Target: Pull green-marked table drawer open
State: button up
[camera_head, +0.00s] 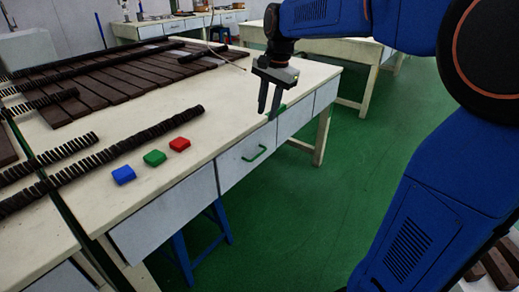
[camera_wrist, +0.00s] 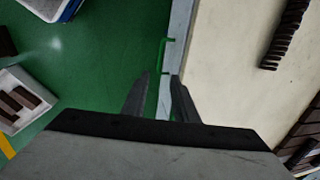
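The white table (camera_head: 232,118) has a row of pale drawer fronts along its near side. A green handle (camera_head: 254,154) sits on the middle drawer front (camera_head: 240,160), which looks closed. A green handle also shows in the wrist view (camera_wrist: 163,50), ahead of my fingertips by the table edge. My gripper (camera_head: 269,114) points down at the table's front edge, to the right of and above the middle handle. Its fingers are apart and empty, as the wrist view shows (camera_wrist: 161,88). A small green piece (camera_head: 281,109) shows partly behind the fingers; I cannot tell what it is.
Blue (camera_head: 123,175), green (camera_head: 154,158) and red (camera_head: 180,144) blocks lie on the tabletop. Dark slabs (camera_head: 100,85) and ribbed dark bars (camera_head: 130,143) lie farther left. Green floor (camera_head: 330,200) in front of the drawers is clear.

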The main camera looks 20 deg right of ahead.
aim_at(259, 148)
notch_tip(259, 148, down, 17)
jog(key=w+a, duration=0.2)
jog(key=shift+w, duration=0.35)
jog(key=shift+c, duration=0.2)
grip_shut()
dwell(1.4)
